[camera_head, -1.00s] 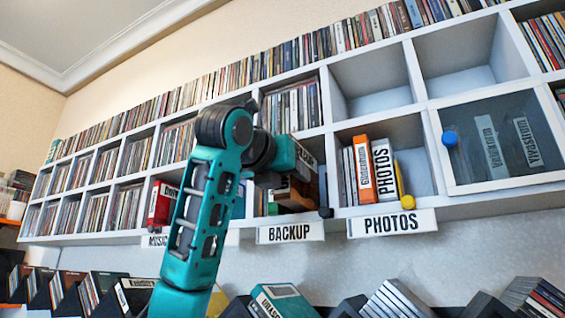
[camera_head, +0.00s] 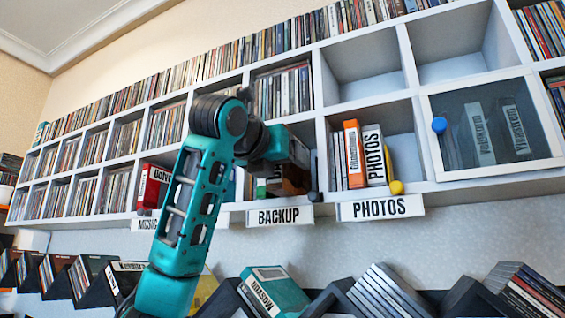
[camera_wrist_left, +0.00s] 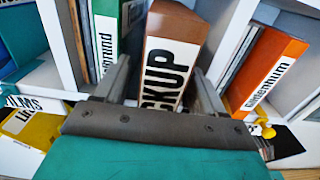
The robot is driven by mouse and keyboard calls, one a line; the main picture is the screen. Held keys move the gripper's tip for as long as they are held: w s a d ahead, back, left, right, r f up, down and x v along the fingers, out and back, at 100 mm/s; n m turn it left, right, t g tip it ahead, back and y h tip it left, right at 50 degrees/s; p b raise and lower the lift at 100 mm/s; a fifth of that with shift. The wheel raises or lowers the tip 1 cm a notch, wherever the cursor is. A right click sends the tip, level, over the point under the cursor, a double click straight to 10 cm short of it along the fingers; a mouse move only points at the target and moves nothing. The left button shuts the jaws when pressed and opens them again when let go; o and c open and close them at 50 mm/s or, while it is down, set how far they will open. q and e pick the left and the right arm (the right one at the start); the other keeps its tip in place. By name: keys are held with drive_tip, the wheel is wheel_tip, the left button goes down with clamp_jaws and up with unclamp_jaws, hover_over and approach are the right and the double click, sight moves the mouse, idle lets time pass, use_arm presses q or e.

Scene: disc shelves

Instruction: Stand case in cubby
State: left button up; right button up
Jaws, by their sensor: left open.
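A brown case (camera_wrist_left: 172,20) with a white spine label, of which "CKUP" shows, stands in the cubby above the BACKUP sign (camera_head: 279,216). In the head view this case (camera_head: 293,180) is mostly hidden by my left gripper (camera_head: 291,170). In the left wrist view the fingers of my left gripper (camera_wrist_left: 163,88) are open, one on each side of the case's lower part. I cannot tell whether they touch it. A green case (camera_wrist_left: 107,25) stands just left of it. My right gripper is not in view.
Right of the divider, the cubby above the PHOTOS sign (camera_head: 380,207) holds an orange case (camera_head: 354,155), a white-labelled PHOTOS case (camera_head: 375,158) and a yellow knob (camera_head: 396,187). A glass door (camera_head: 490,125) closes the cubby further right. Slanted case racks (camera_head: 270,288) stand below.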

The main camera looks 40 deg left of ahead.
use_arm(q)
drive_tip(key=shift+s+d, duration=0.1)
drive_tip(key=shift+s, duration=0.4)
drive_tip(key=b+v, duration=0.1)
drive_tip(key=v, duration=1.1)
drive_tip(key=shift+b, duration=0.35)
drive_tip(key=shift+w, duration=0.15)
